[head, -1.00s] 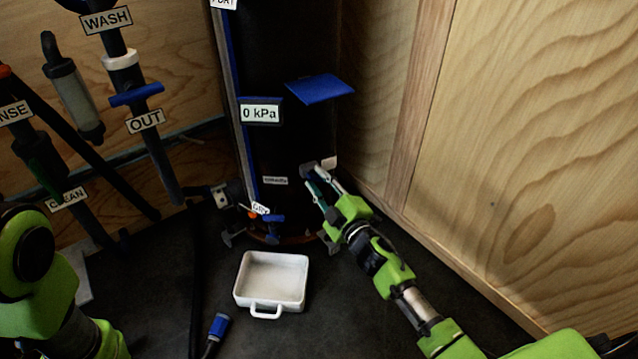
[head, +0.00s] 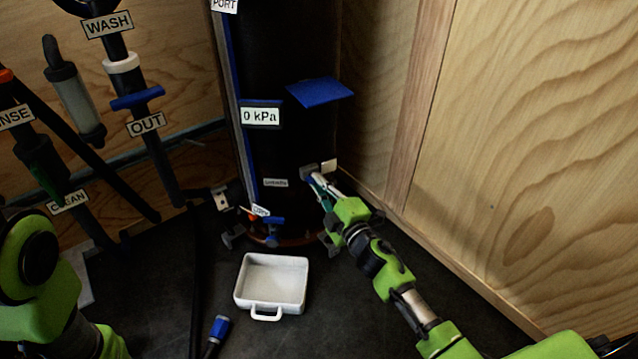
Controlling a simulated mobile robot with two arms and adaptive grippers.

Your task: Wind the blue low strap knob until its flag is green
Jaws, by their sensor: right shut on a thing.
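My right gripper (head: 318,182) reaches from the lower right to the low side of the tall black cylinder (head: 290,140). Its fingers are shut on the low strap knob, which they mostly hide; a small bit of blue shows between the fingertips. A dark bracket sits right at the fingertips. A small pale flag (head: 329,166) stands just above and right of them; it looks whitish, and I see no green on it. My left arm shows at the lower left, but its gripper is out of the picture.
A white tray (head: 271,259) with a handle lies on the dark floor in front of the cylinder. A blue-ended hose (head: 219,328) lies left of it. A blue valve handle (head: 273,228) sits at the cylinder's base. The wooden wall (head: 520,150) is close on the right.

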